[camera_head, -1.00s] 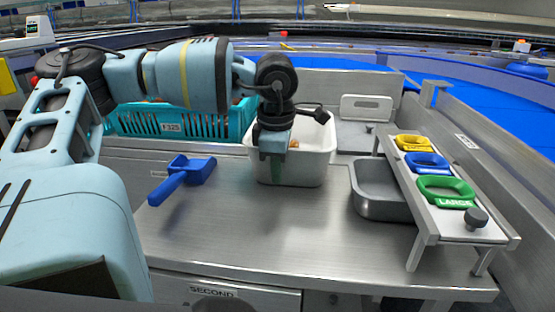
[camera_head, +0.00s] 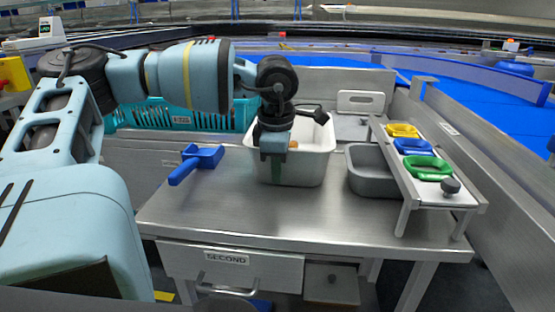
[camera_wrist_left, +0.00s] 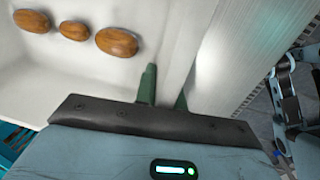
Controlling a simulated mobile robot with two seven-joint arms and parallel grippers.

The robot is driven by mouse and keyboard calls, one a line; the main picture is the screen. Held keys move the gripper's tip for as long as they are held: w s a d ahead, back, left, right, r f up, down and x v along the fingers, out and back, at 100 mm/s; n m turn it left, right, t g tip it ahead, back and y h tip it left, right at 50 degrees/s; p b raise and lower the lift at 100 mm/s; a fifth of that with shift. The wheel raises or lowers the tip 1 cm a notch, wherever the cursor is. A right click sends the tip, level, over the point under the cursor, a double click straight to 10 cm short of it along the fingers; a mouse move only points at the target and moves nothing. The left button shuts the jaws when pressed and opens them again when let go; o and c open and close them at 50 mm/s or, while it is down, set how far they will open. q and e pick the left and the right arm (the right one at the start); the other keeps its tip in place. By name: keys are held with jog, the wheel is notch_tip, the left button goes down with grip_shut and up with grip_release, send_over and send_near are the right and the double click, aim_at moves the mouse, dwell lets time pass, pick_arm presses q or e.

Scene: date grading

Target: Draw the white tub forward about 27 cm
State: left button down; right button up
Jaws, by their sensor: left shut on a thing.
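The white tub (camera_head: 308,168) stands on the steel table in the head view, right of the blue scoop. My left gripper (camera_head: 273,168) is at its near wall, pointing down. In the left wrist view, the green fingers of my left gripper (camera_wrist_left: 166,84) straddle the tub wall and are shut on it. The inside of the white tub (camera_wrist_left: 70,78) shows there, with three brown dates (camera_wrist_left: 117,42) on its floor. My arm and gripper hide part of the tub in the head view. My right gripper is not in view.
The steel table (camera_head: 235,208) is bare in front of the tub. A blue scoop (camera_head: 197,163) lies to the left and a teal crate (camera_head: 215,119) is behind. A drawer (camera_head: 228,262) is below.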

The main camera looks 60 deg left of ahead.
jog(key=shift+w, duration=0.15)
pick_arm(q)
jog(key=c, duration=1.4)
grip_release()
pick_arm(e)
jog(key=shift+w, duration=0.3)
